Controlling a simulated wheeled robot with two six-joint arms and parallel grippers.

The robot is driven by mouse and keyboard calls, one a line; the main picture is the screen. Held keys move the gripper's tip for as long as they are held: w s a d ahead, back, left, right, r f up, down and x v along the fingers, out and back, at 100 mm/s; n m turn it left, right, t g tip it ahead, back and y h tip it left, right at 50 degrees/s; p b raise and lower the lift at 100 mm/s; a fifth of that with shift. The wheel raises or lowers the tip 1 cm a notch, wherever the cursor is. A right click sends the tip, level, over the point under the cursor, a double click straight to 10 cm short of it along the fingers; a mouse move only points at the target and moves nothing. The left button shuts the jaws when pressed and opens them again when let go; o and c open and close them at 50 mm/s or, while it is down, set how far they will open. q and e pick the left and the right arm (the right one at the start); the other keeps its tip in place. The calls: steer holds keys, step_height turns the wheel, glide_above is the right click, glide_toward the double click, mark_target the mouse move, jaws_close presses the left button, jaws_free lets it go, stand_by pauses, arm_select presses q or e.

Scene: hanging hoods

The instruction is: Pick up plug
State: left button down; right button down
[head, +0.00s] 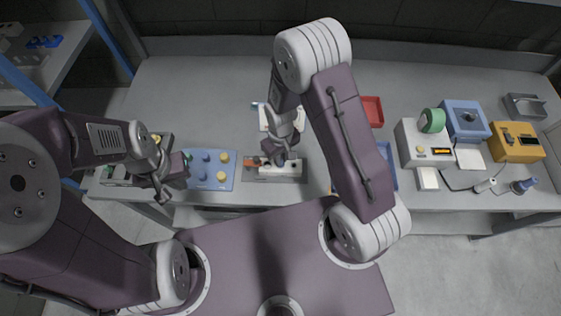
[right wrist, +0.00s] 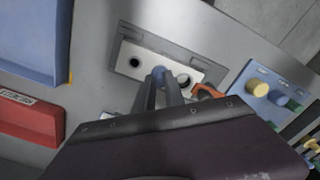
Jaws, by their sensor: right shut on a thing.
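A white block with round holes (right wrist: 131,58) lies in a grey tray on the bench; the block also shows in the head view (head: 283,170). My right gripper (right wrist: 159,84) is over the middle of this block, pointing down at it, and shut on a blue plug (right wrist: 158,71). Only the plug's end shows between the fingers, and I cannot tell whether it still sits in its hole. In the head view my right gripper (head: 279,159) hides it. My left gripper (head: 164,189) hangs at the bench's front left, away from the block; its jaw opening is unclear.
An orange piece (right wrist: 208,90) lies beside the block. A blue board (head: 208,182) with blue and yellow knobs is to the left. A red bin (head: 372,110) and a blue bin (right wrist: 35,35) stand near. Devices with cables (head: 424,140) fill the right side.

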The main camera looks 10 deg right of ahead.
steer(key=shift+r, duration=0.55)
step_height(320, 180, up, 2)
steer(key=shift+w+r+b, duration=0.1)
steer(key=shift+r+b, duration=0.15)
steer(key=shift+b, duration=0.15)
steer(key=s+r+b, duration=0.1)
steer(key=s+r, duration=0.6)
steer(key=s, duration=0.5)
steer(key=shift+a+r, duration=0.2)
steer(key=shift+r, duration=0.05)
